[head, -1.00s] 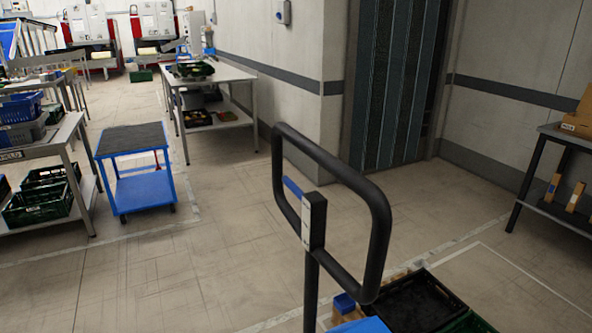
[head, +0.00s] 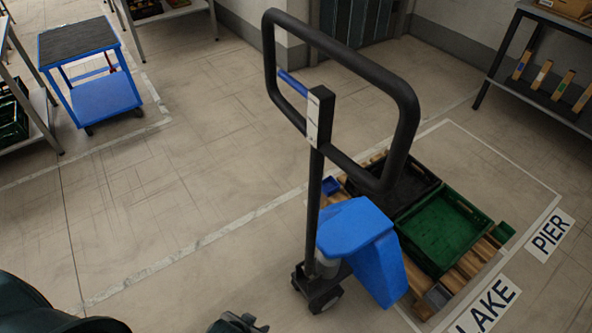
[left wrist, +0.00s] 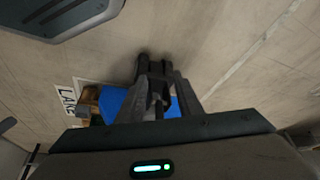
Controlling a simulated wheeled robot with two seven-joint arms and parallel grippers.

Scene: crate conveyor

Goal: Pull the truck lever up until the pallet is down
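The pallet truck's black loop handle (head: 408,110) stands upright in the middle of the head view. The blue lever (head: 292,83) sticks out to the left inside the loop, from the block on top of the shaft. The truck's blue body (head: 350,228) stands in front of the wooden pallet (head: 468,265). My left gripper (head: 238,323) is at the bottom edge of the head view, low and left of the truck, apart from the lever. In the left wrist view its dark fingers (left wrist: 153,70) look close together against the floor and blue body; any gap is unclear. My right gripper is out of view.
A black crate (head: 408,187) and a green crate (head: 440,230) sit on the pallet. Floor signs reading LAKE (head: 490,305) and PIER (head: 549,234) lie at right. A blue cart (head: 100,98) stands at upper left. The floor left of the truck is clear.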

